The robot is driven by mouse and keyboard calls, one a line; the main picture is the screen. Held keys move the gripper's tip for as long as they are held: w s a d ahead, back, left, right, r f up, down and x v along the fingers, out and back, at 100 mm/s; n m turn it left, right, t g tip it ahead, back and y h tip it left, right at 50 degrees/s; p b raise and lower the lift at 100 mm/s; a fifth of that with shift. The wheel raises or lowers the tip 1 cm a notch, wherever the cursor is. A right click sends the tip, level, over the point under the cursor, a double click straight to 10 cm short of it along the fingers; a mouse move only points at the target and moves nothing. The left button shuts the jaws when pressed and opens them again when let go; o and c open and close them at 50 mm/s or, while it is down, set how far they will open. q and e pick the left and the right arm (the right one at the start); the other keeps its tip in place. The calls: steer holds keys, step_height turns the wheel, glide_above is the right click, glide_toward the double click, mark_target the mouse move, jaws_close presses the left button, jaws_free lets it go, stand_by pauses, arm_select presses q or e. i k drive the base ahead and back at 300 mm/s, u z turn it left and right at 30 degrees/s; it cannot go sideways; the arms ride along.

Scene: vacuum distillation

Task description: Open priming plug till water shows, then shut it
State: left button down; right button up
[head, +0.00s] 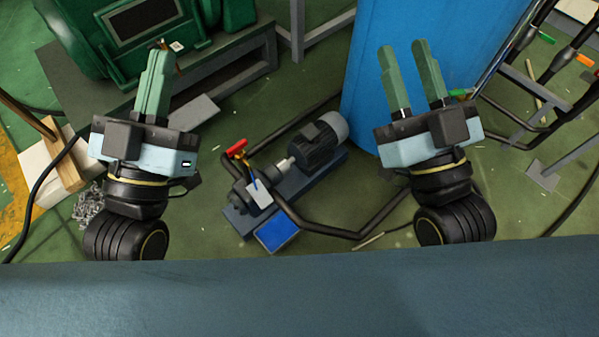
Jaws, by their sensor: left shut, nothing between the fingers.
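A small pump set with a dark grey motor (318,145) sits on a blue-grey base (290,194) on the floor, between my grippers. A red handle (237,148) on a yellow-brass fitting stands above the pump end. A small blue-and-grey piece (258,191) is beside it. I cannot tell which part is the priming plug, and no water is visible. My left gripper (155,75) is shut and empty, left of the pump. My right gripper (405,75) is open and empty, right of the pump. Neither touches the pump.
A blue tank (420,40) stands behind the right gripper. A large green machine (135,30) is at the back left. Black pipes (335,233) run around the pump. A blue tray (277,234) lies in front. Pipes with coloured handles (556,62) stand at right.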

mark_target(237, 149)
steer(key=k, duration=1.3)
steer(key=u, duration=1.4)
